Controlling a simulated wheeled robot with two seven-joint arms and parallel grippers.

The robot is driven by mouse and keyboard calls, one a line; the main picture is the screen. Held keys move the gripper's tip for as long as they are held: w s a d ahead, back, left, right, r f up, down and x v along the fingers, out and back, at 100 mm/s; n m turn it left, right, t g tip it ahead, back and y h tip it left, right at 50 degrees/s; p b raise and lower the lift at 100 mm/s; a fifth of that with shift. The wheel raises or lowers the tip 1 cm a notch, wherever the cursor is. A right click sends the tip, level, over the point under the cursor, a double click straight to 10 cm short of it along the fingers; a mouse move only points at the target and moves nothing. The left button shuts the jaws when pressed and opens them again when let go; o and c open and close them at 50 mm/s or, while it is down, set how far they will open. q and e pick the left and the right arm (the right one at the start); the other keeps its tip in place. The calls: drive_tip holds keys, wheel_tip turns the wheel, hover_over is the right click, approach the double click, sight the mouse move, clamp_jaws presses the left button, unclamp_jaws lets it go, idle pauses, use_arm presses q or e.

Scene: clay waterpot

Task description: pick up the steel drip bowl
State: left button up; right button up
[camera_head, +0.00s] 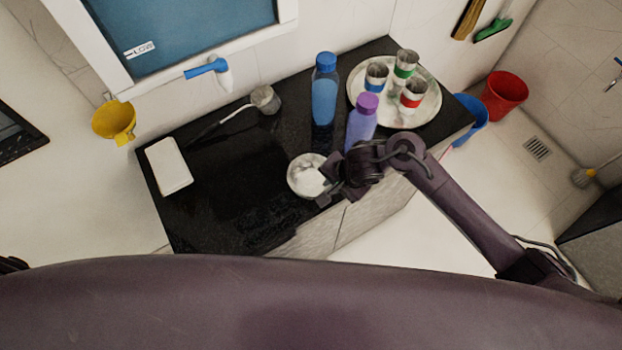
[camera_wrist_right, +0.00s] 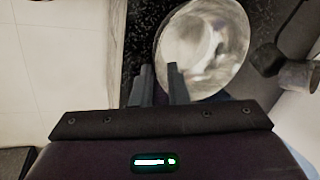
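The steel drip bowl (camera_head: 303,177) is a round, shiny bowl near the front edge of the black counter (camera_head: 235,200). My right gripper (camera_head: 329,182) is at its right side in the head view and hides part of that rim. In the right wrist view, the bowl (camera_wrist_right: 212,40) lies just beyond the fingertips of my right gripper (camera_wrist_right: 160,72). One finger is outside the rim and the other overlaps the bowl's inside. A gap shows between the fingers, with the rim passing there.
A purple-capped bottle (camera_head: 361,122) stands close behind my right gripper. A blue bottle (camera_head: 325,90) and a round tray (camera_head: 432,112) with three cups are farther back. A white slab (camera_head: 169,166) and a ladle-like metal cup (camera_head: 265,99) are to the left.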

sight(328, 187)
drive_tip(key=x, duration=0.3)
drive_tip(key=shift+a+f, duration=0.1)
drive_tip(key=shift+f, duration=0.05)
drive_tip(key=shift+c, duration=0.2)
clamp_jaws()
